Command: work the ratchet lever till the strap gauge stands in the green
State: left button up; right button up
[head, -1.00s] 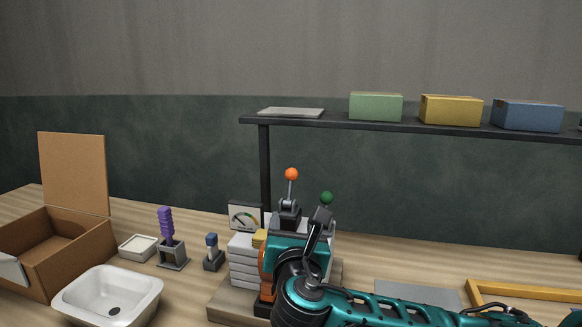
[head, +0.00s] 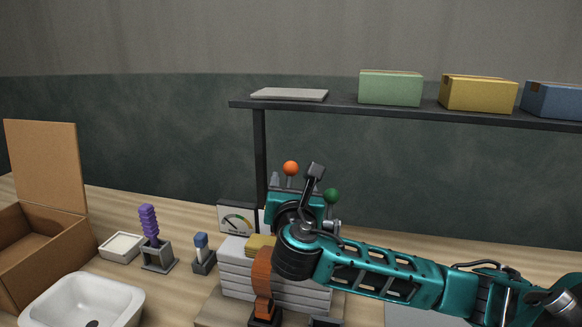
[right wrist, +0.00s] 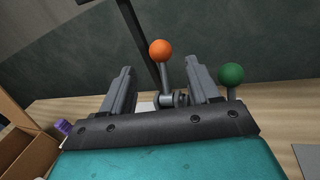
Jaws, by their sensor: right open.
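A lever with an orange ball knob (head: 291,168) stands upright behind my right gripper (head: 284,184) in the head view. In the right wrist view the orange knob (right wrist: 160,50) shows beyond and between the open fingers (right wrist: 160,88), with its rod running down between them; I cannot tell whether they touch it. A second lever with a green knob (head: 332,196) stands to the right, outside the fingers. The strap gauge (head: 237,218) stands left of the levers; its needle is too small to read surely. My left gripper is out of view.
A shelf (head: 400,111) with green, yellow and blue boxes spans the back. On the left are an open cardboard box (head: 60,248), a white basin (head: 85,300), a small dish (head: 121,247), a purple-handled tool (head: 149,222) and a blue-topped tool (head: 201,242).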

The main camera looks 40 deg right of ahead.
aim_at(291, 171)
jog(key=x, duration=0.8)
jog(key=shift+w+d, duration=0.1)
jog(key=shift+w, duration=0.05)
grip_shut()
dwell(0.3)
